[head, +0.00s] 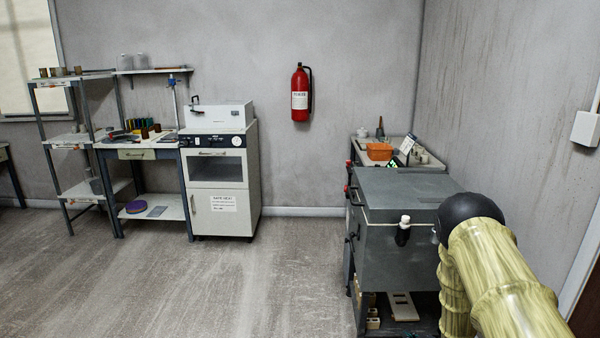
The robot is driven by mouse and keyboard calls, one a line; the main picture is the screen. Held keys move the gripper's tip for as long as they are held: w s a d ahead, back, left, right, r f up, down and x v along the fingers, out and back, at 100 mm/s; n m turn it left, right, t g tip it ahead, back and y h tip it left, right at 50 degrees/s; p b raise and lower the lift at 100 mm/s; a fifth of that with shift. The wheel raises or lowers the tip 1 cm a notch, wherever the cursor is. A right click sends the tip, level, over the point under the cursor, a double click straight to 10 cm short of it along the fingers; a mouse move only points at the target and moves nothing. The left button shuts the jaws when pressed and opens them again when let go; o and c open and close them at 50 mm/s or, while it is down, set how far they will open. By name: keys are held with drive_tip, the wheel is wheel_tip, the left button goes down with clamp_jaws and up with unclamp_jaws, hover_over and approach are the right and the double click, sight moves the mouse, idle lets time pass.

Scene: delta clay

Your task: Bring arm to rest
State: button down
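My arm shows at the lower right of the head view, with pale yellow-green, ringed links and a black rounded joint. It stands in front of the right side of a grey cabinet-like unit (385,235) and hides part of it. I cannot tell whether the arm touches the unit. My gripper is not in view, so its state and anything in it are hidden.
A worktop with an orange tub (379,152) stands behind the grey unit. A white oven cabinet (222,205), a work table (136,154) and a shelf rack (75,140) line the back left. A red extinguisher (300,100) hangs on the wall. The floor (230,285) is clear.

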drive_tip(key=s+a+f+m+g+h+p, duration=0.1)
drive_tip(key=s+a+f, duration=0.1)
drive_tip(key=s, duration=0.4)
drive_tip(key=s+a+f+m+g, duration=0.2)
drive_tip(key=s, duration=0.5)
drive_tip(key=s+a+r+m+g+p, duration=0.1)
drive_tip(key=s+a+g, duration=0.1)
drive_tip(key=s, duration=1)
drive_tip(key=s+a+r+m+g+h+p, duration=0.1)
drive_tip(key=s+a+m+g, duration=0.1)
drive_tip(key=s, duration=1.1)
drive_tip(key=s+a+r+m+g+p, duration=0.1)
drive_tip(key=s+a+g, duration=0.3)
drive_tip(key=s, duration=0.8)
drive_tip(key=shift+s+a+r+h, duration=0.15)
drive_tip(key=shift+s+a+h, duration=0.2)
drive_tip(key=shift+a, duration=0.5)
